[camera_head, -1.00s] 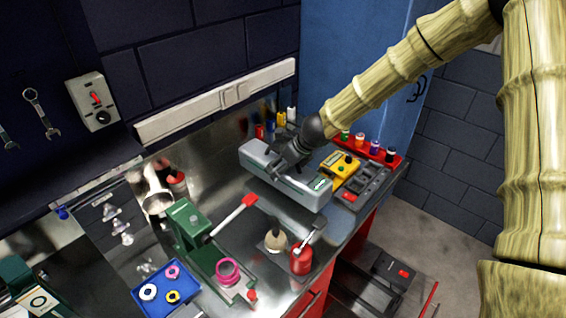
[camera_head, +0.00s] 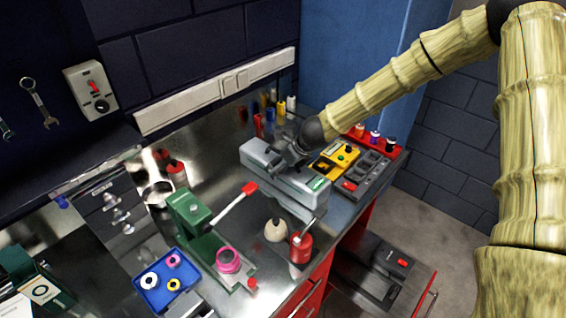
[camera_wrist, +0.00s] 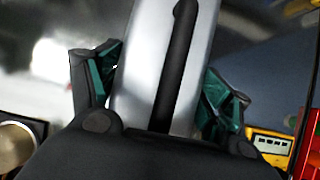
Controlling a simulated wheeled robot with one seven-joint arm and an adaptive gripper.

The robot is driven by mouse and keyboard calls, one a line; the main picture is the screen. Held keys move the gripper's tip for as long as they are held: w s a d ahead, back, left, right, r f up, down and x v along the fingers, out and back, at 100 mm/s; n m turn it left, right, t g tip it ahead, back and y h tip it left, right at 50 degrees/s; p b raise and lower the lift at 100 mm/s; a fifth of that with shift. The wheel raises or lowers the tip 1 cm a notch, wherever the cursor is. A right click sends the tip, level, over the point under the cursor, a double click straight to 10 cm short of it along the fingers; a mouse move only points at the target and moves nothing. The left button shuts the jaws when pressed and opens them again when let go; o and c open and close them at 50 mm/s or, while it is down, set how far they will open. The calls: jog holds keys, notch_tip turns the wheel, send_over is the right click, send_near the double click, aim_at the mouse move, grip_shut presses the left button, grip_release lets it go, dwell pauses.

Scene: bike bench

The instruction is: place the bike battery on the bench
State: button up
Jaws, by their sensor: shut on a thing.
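The bike battery (camera_head: 262,160), a long grey box with a green label near its right end, is over the back right of the steel bench (camera_head: 222,165). My gripper (camera_head: 287,160) is shut on it from above, near its middle. In the wrist view the silver battery (camera_wrist: 140,55), with a dark strip along it, lies between the two green-padded fingers of my gripper (camera_wrist: 160,85). The battery lies close to the bench top, roughly level. I cannot tell whether its underside touches the bench.
A yellow device (camera_head: 330,160) and a dark grey tray (camera_head: 368,170) stand right of the battery. A green press (camera_head: 195,225), a cream round-bodied item (camera_head: 276,231) and a red can (camera_head: 300,248) stand in front. Several bottles (camera_head: 281,108) stand behind. A blue tray (camera_head: 150,298) is front left.

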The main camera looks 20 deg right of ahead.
jog(key=shift+w+r, duration=0.1)
jog(key=o, duration=2.1)
jog(key=shift+s, duration=0.2)
jog(key=shift+p+v, duration=0.45)
jog(key=shift+v, duration=5.55)
